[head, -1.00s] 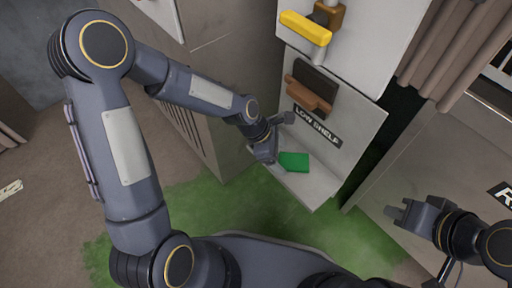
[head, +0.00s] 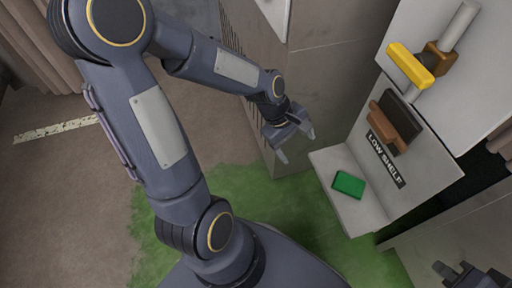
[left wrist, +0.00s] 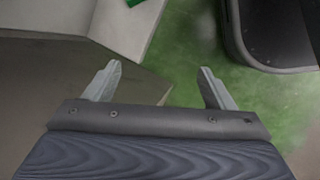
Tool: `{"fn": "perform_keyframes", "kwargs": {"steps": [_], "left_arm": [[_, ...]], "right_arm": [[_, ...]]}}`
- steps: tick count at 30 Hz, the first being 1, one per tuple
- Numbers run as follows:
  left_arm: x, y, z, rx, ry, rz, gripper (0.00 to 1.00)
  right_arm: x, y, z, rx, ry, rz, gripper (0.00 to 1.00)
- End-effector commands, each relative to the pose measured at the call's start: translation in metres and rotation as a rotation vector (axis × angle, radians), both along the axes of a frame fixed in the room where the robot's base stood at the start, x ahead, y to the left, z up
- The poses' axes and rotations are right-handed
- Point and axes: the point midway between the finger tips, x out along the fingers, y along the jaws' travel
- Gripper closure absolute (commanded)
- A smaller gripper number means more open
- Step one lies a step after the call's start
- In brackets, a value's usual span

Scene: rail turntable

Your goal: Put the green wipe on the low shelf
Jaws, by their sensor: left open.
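The green wipe (head: 348,185) lies flat on the low shelf (head: 362,215), a pale ledge below the "LOW SHELF" label (head: 386,160). A corner of the wipe shows at the top edge of the left wrist view (left wrist: 134,2). My left gripper (head: 297,145) is open and empty, in the air to the left of the shelf and apart from the wipe. Its two spread fingers show in the left wrist view (left wrist: 160,85) with nothing between them. My right gripper (head: 455,272) is partly visible at the bottom right, away from the shelf; its fingers are too unclear to judge.
Above the low shelf, a dark block with a brown holder (head: 396,122) is on the panel. A yellow-handled tool (head: 410,65) hangs higher up. A grey cabinet (head: 318,90) stands behind my left gripper. Green floor (head: 300,215) lies open before the shelf.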

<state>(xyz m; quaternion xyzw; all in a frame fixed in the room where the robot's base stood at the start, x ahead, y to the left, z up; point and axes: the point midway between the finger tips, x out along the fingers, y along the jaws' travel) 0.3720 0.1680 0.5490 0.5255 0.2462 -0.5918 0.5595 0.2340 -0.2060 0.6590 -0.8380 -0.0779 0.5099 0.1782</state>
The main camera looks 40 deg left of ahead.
Motion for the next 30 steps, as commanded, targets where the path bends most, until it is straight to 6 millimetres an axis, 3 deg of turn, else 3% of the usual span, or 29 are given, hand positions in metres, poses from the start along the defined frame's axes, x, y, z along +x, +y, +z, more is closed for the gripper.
{"fn": "perform_keyframes", "kwargs": {"steps": [1, 3, 6, 10, 15, 18, 30], "left_arm": [[-0.011, 0.009, 0.024, 0.05, -0.089, -0.092, 0.23], [-0.03, 0.018, 0.048, 0.113, -0.19, -0.23, 0.23], [-0.059, 0.028, 0.076, 0.202, -0.33, -0.42, 0.23], [-0.096, 0.035, 0.098, 0.307, -0.488, -0.64, 0.23], [-0.128, 0.038, 0.108, 0.399, -0.623, -0.834, 0.23], [-0.136, 0.038, 0.11, 0.425, -0.659, -0.89, 0.23], [-0.138, 0.038, 0.114, 0.434, -0.671, -0.91, 0.23]], "right_arm": [[0.0, 0.0, 0.0, 0.0, 0.0, 0.0, 1.0], [0.0, 0.0, 0.0, 0.0, 0.0, 0.0, 1.0], [0.0, 0.0, 0.0, 0.0, 0.0, 0.0, 1.0], [0.0, 0.0, 0.0, 0.0, 0.0, 0.0, 1.0], [0.0, 0.0, 0.0, 0.0, 0.0, 0.0, 1.0], [0.0, 0.0, 0.0, 0.0, 0.0, 0.0, 1.0], [0.0, 0.0, 0.004, 0.0, 0.0, 0.0, 1.0]]}}
